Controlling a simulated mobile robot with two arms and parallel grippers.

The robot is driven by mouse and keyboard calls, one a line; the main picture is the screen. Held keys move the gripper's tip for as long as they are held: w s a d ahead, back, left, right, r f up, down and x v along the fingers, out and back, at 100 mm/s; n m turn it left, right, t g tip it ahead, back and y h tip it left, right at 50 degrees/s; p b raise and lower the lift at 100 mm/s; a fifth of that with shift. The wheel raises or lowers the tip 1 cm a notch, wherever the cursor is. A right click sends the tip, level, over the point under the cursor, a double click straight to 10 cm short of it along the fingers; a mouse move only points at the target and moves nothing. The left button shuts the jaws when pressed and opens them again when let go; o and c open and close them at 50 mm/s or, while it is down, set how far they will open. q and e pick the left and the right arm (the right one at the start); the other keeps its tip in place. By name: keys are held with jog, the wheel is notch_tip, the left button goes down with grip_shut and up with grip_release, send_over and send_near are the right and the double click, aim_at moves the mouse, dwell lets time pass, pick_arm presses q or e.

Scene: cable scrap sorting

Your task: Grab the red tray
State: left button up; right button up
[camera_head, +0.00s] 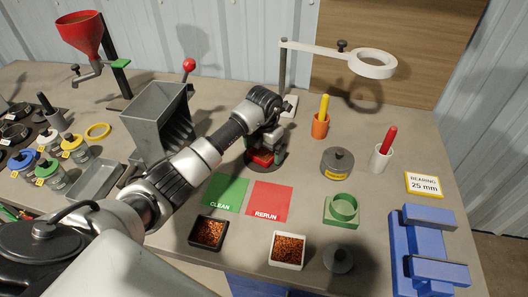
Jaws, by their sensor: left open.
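A small red object (262,157), which looks like the red tray, sits on a dark round base (279,166) at the middle of the bench. It is partly hidden by my left gripper (264,146), so its full shape does not show. My left gripper is open and reaches down right at the red object; I cannot tell whether its fingers touch it. My right gripper is not in view.
Green CLEAN (226,192) and red RERUN (269,200) mats lie in front. A black tray (193,242) and a white tray (274,263) hold copper-coloured scraps. A grey hopper (156,118) stands left; a lamp stand (283,75) rises behind. A grey weight-like canister (337,161) stands right.

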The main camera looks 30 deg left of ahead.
pick_arm(q)
jog(key=shift+f, duration=0.15)
jog(key=c, duration=0.9)
